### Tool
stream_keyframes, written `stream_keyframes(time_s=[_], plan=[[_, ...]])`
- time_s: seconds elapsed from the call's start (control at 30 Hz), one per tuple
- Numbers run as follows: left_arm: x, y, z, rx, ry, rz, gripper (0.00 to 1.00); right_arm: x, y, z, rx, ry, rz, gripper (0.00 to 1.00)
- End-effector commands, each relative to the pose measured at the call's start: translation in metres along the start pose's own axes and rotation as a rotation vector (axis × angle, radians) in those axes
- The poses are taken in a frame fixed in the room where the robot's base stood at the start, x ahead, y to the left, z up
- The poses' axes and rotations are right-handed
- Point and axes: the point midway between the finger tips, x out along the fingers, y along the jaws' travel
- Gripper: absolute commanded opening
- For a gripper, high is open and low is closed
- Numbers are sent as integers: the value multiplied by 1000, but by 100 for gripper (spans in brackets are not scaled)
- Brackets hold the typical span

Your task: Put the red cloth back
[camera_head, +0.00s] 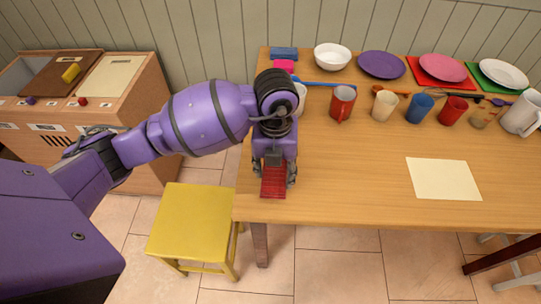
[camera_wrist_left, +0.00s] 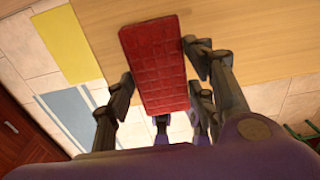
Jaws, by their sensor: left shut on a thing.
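The red cloth (camera_head: 273,183) is a small folded rectangle with a grid pattern, at the left edge of the wooden table (camera_head: 340,170). It also shows in the left wrist view (camera_wrist_left: 155,50), lying between my fingers. My left gripper (camera_head: 274,172) points down at the table's front left part and is shut on the red cloth. In the left wrist view the fingers of my left gripper (camera_wrist_left: 160,85) flank the cloth's two long sides. I cannot tell whether the cloth touches the tabletop. My right gripper is not in view.
A blue folded cloth (camera_head: 284,53) and a pink one (camera_head: 284,66) lie at the table's back left corner. Bowls, plates and cups line the back. A cream sheet (camera_head: 443,178) lies at right. A yellow stool (camera_head: 192,222) stands left of the table, before a wooden cabinet (camera_head: 130,110).

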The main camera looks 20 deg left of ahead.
Motion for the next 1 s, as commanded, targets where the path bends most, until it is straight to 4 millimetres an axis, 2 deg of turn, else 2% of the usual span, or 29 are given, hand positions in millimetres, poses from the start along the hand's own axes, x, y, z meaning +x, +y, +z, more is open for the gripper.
stream_keyframes(time_s=[0.17, 0.43, 0.8, 0.83, 0.97, 1.0], plan=[[8, 3, 7, -1, -1, -1, 26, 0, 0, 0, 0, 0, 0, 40], [43, 6, 10, 1, 0, 0, 26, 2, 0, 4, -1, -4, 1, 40], [48, 6, 10, 0, 0, 0, 26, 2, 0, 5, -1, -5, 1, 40], [48, 6, 10, 0, -1, 0, 51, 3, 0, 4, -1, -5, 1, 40], [47, 6, 10, 0, -1, 0, 68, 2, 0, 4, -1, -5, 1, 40], [47, 6, 10, 0, -1, 0, 69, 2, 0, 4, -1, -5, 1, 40]])
